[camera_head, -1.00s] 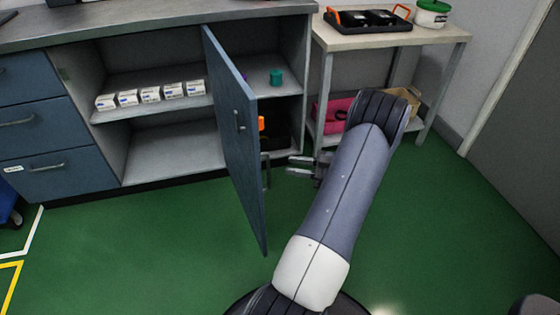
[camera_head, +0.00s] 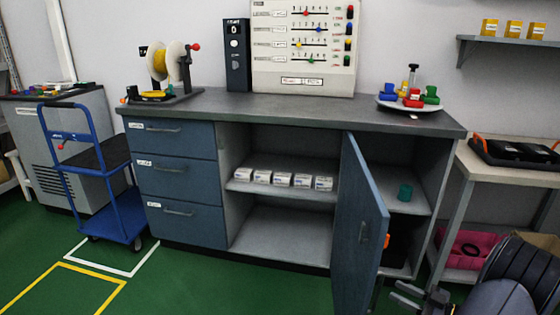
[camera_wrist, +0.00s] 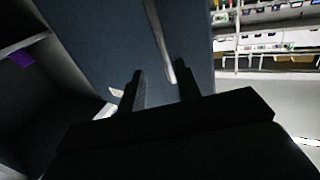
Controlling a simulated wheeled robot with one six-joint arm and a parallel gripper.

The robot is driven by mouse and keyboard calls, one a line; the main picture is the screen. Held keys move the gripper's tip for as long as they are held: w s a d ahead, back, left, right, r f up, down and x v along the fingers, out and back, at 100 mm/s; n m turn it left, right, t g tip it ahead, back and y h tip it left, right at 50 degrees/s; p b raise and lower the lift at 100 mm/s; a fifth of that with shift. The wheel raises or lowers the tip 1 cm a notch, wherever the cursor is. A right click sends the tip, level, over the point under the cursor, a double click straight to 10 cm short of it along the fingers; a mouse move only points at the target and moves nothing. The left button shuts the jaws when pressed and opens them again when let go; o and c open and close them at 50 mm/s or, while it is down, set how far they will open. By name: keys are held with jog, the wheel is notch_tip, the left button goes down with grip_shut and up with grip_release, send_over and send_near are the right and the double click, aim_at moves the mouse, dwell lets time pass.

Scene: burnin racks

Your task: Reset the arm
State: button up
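My gripper (camera_head: 400,295) is low at the right in the head view, just right of the open blue cabinet door (camera_head: 358,225). My arm (camera_head: 500,285) shows at the lower right corner, partly cut off by the frame. In the wrist view my gripper (camera_wrist: 158,72) has its two dark fingers apart with nothing between the tips. The blue door panel (camera_wrist: 90,50) and its pale vertical handle (camera_wrist: 158,35) stand beyond the fingers. I cannot tell the gap between fingers and handle.
The door juts out from the workbench (camera_head: 300,108). A side table (camera_head: 520,172) stands right. A blue trolley (camera_head: 115,190) stands left. The green floor in front is clear.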

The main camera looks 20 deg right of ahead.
aim_at(380, 290)
jog(key=b+x, duration=0.1)
jog(key=x, duration=0.4)
jog(key=shift+w+a, duration=0.25)
jog(key=shift+a, duration=0.15)
